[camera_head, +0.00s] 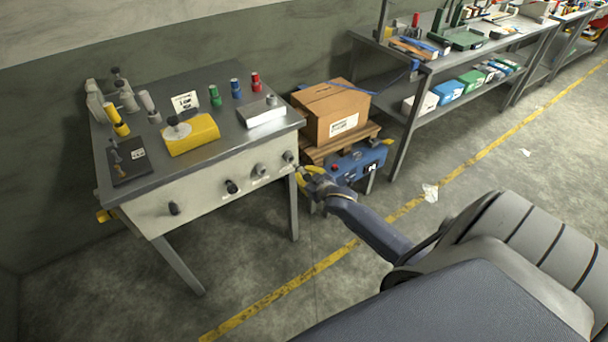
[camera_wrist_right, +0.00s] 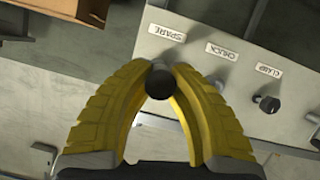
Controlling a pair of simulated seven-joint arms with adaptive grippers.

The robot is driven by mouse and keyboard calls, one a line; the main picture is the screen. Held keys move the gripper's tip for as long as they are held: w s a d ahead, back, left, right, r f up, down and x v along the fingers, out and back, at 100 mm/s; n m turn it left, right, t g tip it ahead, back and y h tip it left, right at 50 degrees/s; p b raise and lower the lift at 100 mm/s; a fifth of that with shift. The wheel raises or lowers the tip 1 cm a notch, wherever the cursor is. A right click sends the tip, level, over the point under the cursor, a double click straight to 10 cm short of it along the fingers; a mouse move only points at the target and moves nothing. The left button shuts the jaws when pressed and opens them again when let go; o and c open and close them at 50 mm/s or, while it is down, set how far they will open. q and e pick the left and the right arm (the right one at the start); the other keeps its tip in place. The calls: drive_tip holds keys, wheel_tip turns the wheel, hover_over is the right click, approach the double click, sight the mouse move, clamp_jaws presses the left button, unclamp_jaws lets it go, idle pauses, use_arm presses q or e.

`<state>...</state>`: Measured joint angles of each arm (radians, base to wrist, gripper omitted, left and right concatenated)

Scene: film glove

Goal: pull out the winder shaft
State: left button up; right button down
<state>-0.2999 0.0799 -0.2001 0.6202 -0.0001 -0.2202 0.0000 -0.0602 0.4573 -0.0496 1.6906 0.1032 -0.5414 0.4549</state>
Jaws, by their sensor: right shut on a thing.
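My right gripper (camera_head: 302,174) is at the right end of the workbench's pale front panel (camera_head: 205,194). In the right wrist view its yellow fingers (camera_wrist_right: 160,72) are closed around a dark round-ended shaft (camera_wrist_right: 160,84), below the label SPARE. The shaft's grey stem runs back toward the panel, and the fingers hide part of it. No label in view says winder, so I cannot tell for certain that this is the winder shaft. A black knob (camera_wrist_right: 268,103) stands below the label CLAMP. My left gripper is not in view.
Along the panel are a black knob (camera_head: 231,187) and a dark knob (camera_head: 174,208). A cardboard box (camera_head: 331,110) and a blue unit (camera_head: 357,162) are close right of the bench. Open floor lies in front.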

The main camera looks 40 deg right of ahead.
idle(0.4)
drive_tip(key=shift+s, duration=1.5)
